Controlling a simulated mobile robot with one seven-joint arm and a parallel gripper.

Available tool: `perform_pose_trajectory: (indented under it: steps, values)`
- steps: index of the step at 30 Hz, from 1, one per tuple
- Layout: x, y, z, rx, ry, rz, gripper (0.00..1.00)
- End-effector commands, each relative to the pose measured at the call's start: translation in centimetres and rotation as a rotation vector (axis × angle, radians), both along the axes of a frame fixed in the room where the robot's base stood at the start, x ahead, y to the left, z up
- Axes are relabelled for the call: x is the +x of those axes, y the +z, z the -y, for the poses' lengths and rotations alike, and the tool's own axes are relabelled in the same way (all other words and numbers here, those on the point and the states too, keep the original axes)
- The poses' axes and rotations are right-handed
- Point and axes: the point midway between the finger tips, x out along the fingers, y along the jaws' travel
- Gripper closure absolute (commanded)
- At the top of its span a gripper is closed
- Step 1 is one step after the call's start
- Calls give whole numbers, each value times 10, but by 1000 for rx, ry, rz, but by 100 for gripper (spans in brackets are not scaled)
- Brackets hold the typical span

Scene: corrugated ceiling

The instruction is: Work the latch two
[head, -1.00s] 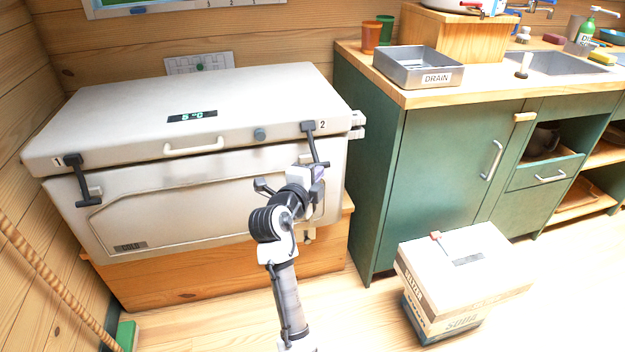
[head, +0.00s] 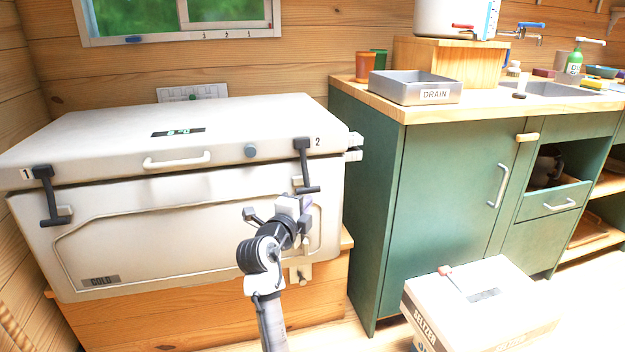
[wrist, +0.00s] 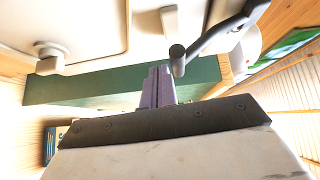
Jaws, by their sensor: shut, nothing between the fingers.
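Latch two (head: 303,165) is a dark T-handled lever at the right of the cooler's front, beside the number 2. It hangs down from the lid over the front, with its crossbar at the lower end. My gripper (head: 304,206) is in front of the cooler (head: 150,220), just below that crossbar. In the wrist view, my gripper's purple fingers (wrist: 158,86) are together and empty. The dark latch bar (wrist: 215,36) passes close to the right of the fingertips there; I cannot tell whether they touch.
Latch one (head: 48,195) hangs at the cooler's left. A white lid handle (head: 177,160) and a round knob (head: 251,151) lie between the latches. A green cabinet (head: 440,190) stands close on the right, with a box (head: 480,305) on the floor before it.

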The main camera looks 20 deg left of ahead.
Motion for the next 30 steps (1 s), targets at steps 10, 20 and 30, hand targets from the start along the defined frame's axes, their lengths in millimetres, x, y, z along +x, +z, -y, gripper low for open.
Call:
perform_pose_trajectory:
  steps: [10, 20, 30]
  values:
    - [15, -11, -10, 1, 0, 1, 100]
    - [18, -12, -12, 0, 0, 0, 100]
    - [18, -12, -12, 0, 0, 0, 100]
